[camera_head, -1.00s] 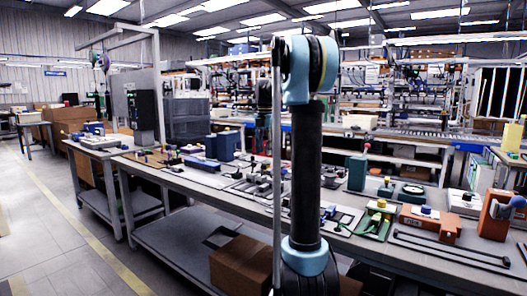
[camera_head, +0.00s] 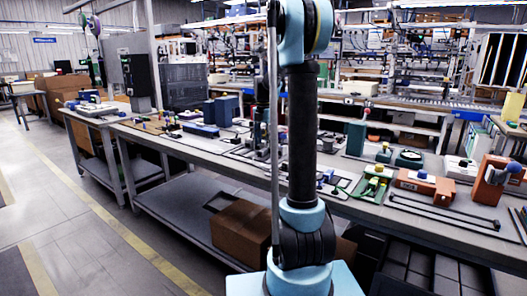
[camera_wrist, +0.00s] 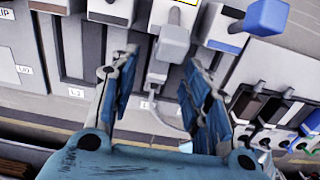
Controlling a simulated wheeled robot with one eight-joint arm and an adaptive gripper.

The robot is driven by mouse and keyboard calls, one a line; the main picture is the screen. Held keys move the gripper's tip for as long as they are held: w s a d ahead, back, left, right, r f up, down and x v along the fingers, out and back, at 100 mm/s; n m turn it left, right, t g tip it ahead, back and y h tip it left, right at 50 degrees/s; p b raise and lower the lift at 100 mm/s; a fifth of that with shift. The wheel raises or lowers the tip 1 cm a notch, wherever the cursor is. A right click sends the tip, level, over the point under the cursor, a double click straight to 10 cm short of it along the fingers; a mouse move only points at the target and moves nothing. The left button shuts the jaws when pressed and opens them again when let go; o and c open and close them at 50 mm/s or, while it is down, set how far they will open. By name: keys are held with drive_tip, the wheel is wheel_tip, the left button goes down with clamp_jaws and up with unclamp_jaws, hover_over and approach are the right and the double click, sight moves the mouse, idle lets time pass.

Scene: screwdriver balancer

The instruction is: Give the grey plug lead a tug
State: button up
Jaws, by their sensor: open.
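In the wrist view a grey plug (camera_wrist: 173,40) sits at a light panel, with a paler grey block (camera_wrist: 157,72) just below it. A thin grey lead (camera_wrist: 166,119) curves down from that block. My gripper (camera_wrist: 160,59) is open, one finger to the left of the plug and lead and one to the right. The lead runs between the fingers, and I see no contact. In the head view my arm stands in front of the bench, and I cannot make out the gripper or the grey plug there.
A blue plug (camera_wrist: 262,16) sticks out right of the grey one. Black, green and blue connectors (camera_wrist: 268,112) crowd the right finger's side. The long bench (camera_head: 185,148) carries many fixtures, with two dark bars (camera_head: 440,215) at the right. A cardboard box (camera_head: 240,226) sits below.

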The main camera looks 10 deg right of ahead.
sight(264, 150)
drive_tip(key=shift+f, duration=2.15)
clamp_jaws()
drive_tip(key=shift+s+a, duration=0.1)
drive_tip(key=shift+w+d, duration=0.2)
unclamp_jaws()
drive_tip(key=shift+r, duration=0.15)
